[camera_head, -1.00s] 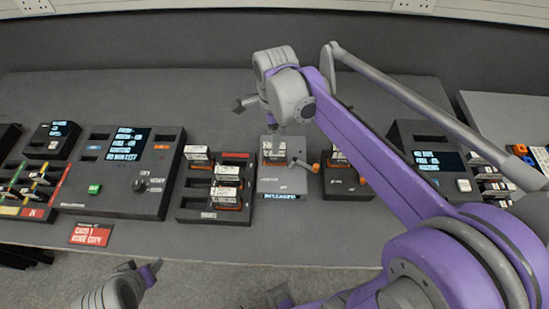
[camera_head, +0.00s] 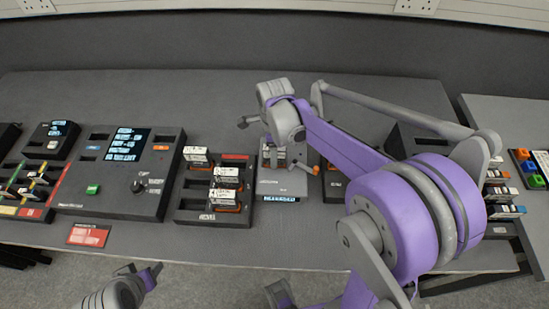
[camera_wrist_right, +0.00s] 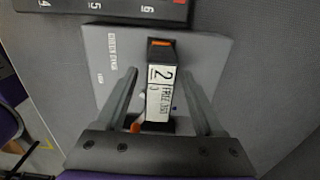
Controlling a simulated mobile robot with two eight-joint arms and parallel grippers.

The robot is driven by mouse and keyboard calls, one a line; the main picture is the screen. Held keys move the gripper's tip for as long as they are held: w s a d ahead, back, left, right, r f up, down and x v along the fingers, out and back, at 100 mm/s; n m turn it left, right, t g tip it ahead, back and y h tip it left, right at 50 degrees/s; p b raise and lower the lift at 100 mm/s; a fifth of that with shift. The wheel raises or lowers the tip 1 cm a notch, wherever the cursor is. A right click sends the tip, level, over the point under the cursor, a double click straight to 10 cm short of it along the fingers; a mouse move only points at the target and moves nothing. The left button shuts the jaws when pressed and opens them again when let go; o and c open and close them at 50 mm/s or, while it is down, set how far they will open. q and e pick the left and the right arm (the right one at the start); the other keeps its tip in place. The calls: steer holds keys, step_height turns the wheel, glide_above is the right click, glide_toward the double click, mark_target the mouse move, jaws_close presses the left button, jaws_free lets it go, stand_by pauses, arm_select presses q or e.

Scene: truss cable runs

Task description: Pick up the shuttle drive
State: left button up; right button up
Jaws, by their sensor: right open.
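A drive (camera_wrist_right: 160,88) with a white label marked "2" stands in a grey dock plate (camera_wrist_right: 208,55), seen from above in the right wrist view. In the head view, the dock (camera_head: 285,183) is at the middle of the table, with the drive (camera_head: 273,158) partly hidden by my arm. My right gripper (camera_wrist_right: 161,78) is open, with one finger on each side of the drive and gaps between. I cannot tell its exact height. My left gripper (camera_head: 141,271) is low at the left, off the table's front edge; its opening is unclear.
A black rack (camera_head: 207,217) with several drives stands just left of the dock. A lever with an orange knob (camera_head: 314,170) is at the dock's right. A black console (camera_head: 70,205) with a screen stands further left. The table behind is clear.

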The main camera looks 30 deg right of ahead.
steer(key=shift+f, duration=0.35)
jaws_close()
